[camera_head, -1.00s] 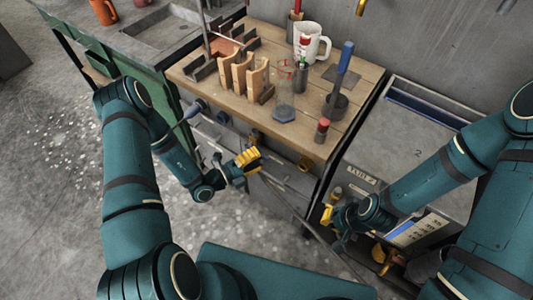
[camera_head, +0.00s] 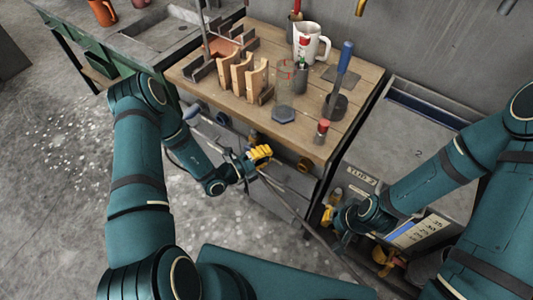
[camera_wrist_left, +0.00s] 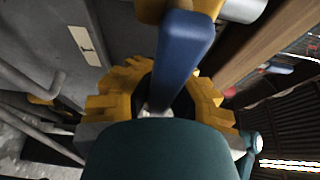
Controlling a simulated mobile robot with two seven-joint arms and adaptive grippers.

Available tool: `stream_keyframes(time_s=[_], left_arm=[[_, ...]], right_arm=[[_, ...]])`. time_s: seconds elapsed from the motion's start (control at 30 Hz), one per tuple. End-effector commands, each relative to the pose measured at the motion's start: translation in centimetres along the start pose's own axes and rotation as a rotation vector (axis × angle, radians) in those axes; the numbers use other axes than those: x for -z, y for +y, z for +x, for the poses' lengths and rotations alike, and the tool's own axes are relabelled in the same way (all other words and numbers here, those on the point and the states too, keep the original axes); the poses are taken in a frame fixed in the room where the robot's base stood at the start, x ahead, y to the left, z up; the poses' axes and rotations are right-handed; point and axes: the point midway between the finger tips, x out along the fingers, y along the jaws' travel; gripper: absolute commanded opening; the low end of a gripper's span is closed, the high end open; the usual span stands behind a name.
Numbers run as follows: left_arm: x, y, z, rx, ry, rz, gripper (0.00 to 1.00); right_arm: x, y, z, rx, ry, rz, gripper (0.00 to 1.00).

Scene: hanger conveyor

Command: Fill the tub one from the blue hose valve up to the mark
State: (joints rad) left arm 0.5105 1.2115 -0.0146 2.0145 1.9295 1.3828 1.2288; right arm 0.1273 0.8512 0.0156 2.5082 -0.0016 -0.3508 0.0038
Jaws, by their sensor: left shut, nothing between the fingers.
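In the left wrist view a blue lever (camera_wrist_left: 181,58) runs down from a brass-coloured valve body (camera_wrist_left: 176,10) and crosses in front of my left gripper (camera_wrist_left: 155,100). The gripper's yellow fingers lie around and behind the lever; I cannot tell whether they touch it. In the head view my left gripper (camera_head: 259,156) is shut, with its yellow fingers beside the workbench front. My right gripper (camera_head: 328,216) is low by the grey tub on the right, its fingers mostly hidden. That tub's label (camera_head: 361,175) reads TUB 2. I cannot make out tub one or its mark.
A wooden workbench (camera_head: 310,148) carries a white mug (camera_head: 308,45), a clear beaker (camera_head: 285,88), wooden racks and a blue-handled tool (camera_head: 344,62). A thin hose or rod runs down past my left gripper. Open floor (camera_head: 60,190) lies at the left.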

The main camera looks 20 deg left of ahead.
Motion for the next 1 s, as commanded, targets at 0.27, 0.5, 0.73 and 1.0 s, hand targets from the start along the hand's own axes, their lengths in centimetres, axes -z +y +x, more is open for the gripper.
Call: stream_keyframes(time_s=[0.27, 0.5, 0.73, 1.0], left_arm=[[0.1, 0.1, -0.4, 0.000, -0.002, -0.022, 0.00], [-0.1, -1.1, -0.6, 0.077, -0.007, -0.213, 0.00], [-0.4, -2.2, -0.7, 0.148, -0.005, -0.389, 0.00], [-0.4, -2.3, -0.7, 0.156, -0.002, -0.413, 0.00]], right_arm=[[0.0, 0.0, 0.0, 0.000, 0.000, 0.000, 0.00], [0.0, -0.2, -0.4, 0.000, -0.002, 0.000, 0.00], [-0.1, -0.3, -0.8, 0.000, -0.004, 0.001, 0.00], [-0.1, -0.3, -0.7, 0.000, -0.004, 0.001, 0.00]])
